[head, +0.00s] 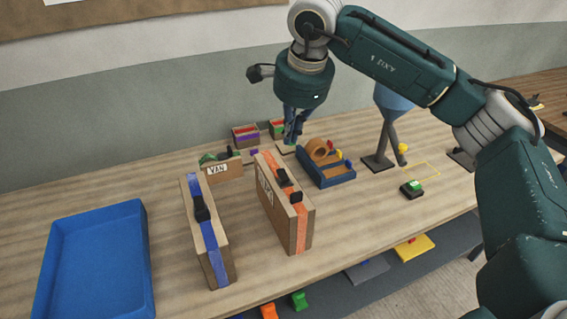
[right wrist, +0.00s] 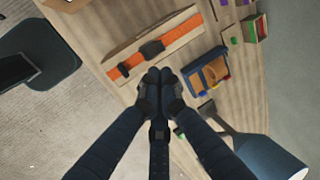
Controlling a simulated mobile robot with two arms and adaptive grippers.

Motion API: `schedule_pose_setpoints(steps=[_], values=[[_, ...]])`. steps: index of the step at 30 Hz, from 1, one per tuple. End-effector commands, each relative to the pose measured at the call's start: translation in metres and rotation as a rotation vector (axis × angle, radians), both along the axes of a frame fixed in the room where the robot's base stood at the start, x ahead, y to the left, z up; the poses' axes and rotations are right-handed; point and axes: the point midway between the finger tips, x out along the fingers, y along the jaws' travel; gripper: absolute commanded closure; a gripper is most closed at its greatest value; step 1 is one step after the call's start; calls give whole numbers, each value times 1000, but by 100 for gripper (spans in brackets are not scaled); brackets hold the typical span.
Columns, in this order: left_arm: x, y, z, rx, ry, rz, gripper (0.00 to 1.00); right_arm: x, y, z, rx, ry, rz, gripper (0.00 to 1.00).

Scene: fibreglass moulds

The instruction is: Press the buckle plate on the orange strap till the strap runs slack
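The orange strap (head: 301,222) runs around an upright wooden mould (head: 275,215) near the middle of the table. A black buckle (head: 283,177) sits on the strap along the mould's top edge, with a smaller black piece (head: 296,197) nearer the front. In the right wrist view the strap (right wrist: 180,34) lies flat along the mould, with the larger buckle (right wrist: 152,48) just beyond my fingertips. My right gripper (head: 291,138) hangs behind the mould in the head view. In the right wrist view my right gripper (right wrist: 158,80) has its fingertips together, with nothing visible between them. My left gripper is not in view.
A similar mould with a blue strap (head: 207,238) stands to the left, beside a blue tray (head: 148,250). A box marked VAN (head: 222,171) is behind. A blue holder with a tape roll (head: 335,180), a green-topped device (head: 412,188) and a blue funnel-like stand are right.

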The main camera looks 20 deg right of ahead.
Motion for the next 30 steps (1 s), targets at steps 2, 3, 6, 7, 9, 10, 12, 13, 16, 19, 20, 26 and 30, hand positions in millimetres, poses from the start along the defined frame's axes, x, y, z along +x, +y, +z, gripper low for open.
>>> schedule_pose_setpoints(steps=[2, 3, 6, 7, 9, 10, 12, 13, 16, 19, 20, 26, 30], values=[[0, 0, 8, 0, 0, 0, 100, 3, -1, -12, -2, 5, -1, 100], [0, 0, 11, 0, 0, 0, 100, 6, 0, -19, -1, 5, 0, 100], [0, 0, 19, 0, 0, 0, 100, 12, 0, -39, 0, 6, 0, 100], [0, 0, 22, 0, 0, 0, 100, 14, 0, -45, -1, 6, 0, 100], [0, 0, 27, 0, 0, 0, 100, 19, 0, -60, 0, 5, 0, 100], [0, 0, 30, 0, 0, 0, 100, 21, 0, -66, -1, 6, -1, 100], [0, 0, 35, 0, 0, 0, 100, 25, 0, -79, 0, 5, 0, 100], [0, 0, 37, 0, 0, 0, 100, 27, 0, -84, 0, 5, 0, 100], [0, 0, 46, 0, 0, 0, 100, 32, 0, -98, 1, 4, 0, 100], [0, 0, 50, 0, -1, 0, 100, 36, 1, -109, 1, 2, 0, 100], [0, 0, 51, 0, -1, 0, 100, 37, 1, -112, 1, 2, -1, 100], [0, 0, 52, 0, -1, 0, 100, 39, 0, -120, 1, -1, 0, 100], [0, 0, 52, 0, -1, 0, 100, 39, 0, -120, 1, -1, 0, 100]])
